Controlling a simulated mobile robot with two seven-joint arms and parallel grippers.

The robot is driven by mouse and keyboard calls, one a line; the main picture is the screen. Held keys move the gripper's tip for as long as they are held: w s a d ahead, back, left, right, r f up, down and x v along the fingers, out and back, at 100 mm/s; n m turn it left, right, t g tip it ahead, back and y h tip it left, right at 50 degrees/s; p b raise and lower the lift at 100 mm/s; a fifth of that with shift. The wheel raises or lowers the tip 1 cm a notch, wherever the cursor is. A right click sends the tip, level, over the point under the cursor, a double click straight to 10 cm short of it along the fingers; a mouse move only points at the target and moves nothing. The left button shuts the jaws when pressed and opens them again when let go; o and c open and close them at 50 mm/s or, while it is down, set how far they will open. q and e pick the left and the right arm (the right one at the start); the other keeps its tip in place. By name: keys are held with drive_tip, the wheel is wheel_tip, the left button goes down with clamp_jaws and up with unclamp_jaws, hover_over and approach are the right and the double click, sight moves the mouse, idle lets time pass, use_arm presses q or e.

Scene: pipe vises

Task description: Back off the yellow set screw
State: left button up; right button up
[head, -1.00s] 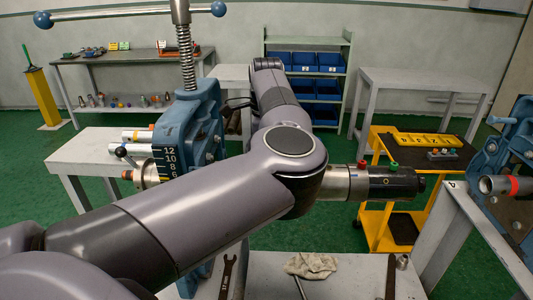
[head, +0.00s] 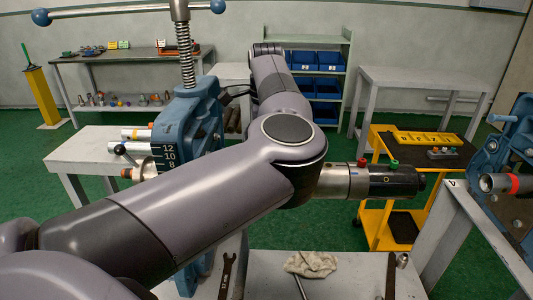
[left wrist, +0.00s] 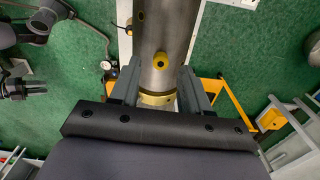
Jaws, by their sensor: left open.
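In the left wrist view the yellow set screw (left wrist: 159,61) stands out from the side of a dark grey cylinder (left wrist: 165,25). My left gripper (left wrist: 158,72) is open, its two fingers spread on either side of the cylinder's lower end, with the screw in line with the gap. I cannot tell whether either finger touches anything. In the head view my left arm crosses the middle and no left fingertips can be made out. A dark coupling (head: 390,182) with a red screw (head: 362,163) and a green screw (head: 393,164) sits on a silver pipe there.
A blue vise (head: 190,125) with a numbered scale stands left of my arm. Another blue vise (head: 500,155) holds a red-banded pipe (head: 500,184) at right. A yellow cart (head: 375,215) stands behind the coupling. A wrench (head: 228,275) and a rag (head: 312,264) lie on the front bench.

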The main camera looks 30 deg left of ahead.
use_arm(q)
drive_tip(key=shift+r, duration=2.25)
